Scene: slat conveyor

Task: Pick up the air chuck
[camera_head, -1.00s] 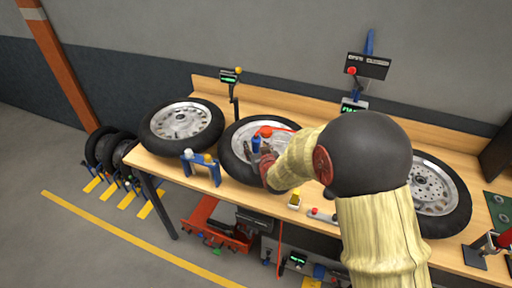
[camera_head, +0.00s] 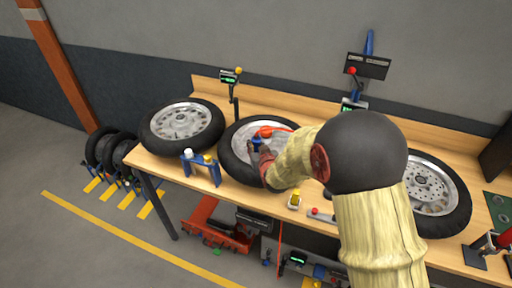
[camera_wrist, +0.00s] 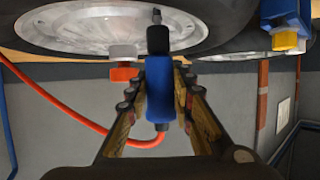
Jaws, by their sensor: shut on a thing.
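The air chuck (camera_wrist: 158,90) has a blue body, a black head and a red hose (camera_wrist: 70,108) joined to its end. In the wrist view it lies between the two fingers of my gripper (camera_wrist: 160,88), which is shut on it. In the head view the blue air chuck (camera_head: 257,143) shows small at my gripper (camera_head: 256,152), over the middle wheel (camera_head: 236,170). My fingers hide part of it. Whether it touches the wheel is hard to tell.
A red-orange part (camera_head: 265,131) sits close by the chuck. A blue stand with capped bottles (camera_head: 202,166) is at the bench's front edge. Other wheels lie left (camera_head: 182,124) and right (camera_head: 440,195). A gauge post (camera_head: 234,90) stands behind.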

